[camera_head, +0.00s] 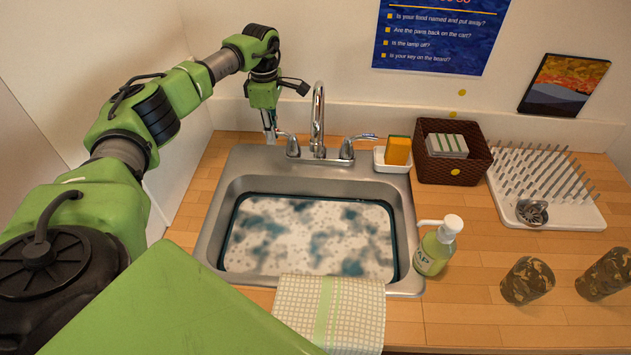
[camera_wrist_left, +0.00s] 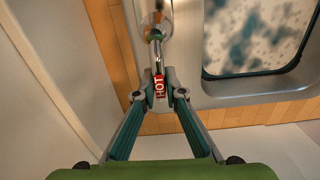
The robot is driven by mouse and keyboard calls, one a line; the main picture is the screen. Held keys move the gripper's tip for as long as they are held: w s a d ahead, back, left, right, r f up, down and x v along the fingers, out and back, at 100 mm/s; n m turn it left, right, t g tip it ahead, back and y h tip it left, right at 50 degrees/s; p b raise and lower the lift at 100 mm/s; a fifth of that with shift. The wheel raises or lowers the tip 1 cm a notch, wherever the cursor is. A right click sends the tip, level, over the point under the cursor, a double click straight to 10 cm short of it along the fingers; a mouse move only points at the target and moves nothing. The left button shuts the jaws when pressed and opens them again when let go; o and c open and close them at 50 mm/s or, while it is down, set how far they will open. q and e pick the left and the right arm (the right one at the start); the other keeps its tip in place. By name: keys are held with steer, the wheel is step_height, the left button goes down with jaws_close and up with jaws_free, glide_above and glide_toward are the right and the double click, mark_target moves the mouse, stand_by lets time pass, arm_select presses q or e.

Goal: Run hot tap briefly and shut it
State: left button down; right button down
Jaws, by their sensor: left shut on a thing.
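The sink's tap has a tall chrome spout (camera_head: 318,112) between two handles. The hot tap handle (camera_head: 291,146) is the left one; in the left wrist view its lever carries a red HOT label (camera_wrist_left: 159,87). My left gripper (camera_head: 270,134) reaches down at the back left of the sink. In the left wrist view its fingers (camera_wrist_left: 158,79) close on the lever around the label. The other handle (camera_head: 347,149) stands free at the right of the spout. I see no stream of water below the spout. My right gripper is out of view.
A sponge (camera_head: 397,150) in a dish, a brown basket (camera_head: 460,170) and a white drying rack (camera_head: 590,213) stand right. A soap bottle (camera_head: 433,255) and a towel (camera_head: 328,310) are at the front.

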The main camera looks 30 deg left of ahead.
arm_select(q)
steer(key=c, duration=1.3)
jaws_free()
steer(key=shift+w, duration=0.15)
steer(key=shift+o, duration=0.2)
step_height(320, 180, up, 7)
steer(key=p, duration=0.5)
steer(key=shift+r, duration=0.1)
steer(key=shift+f, duration=0.2)
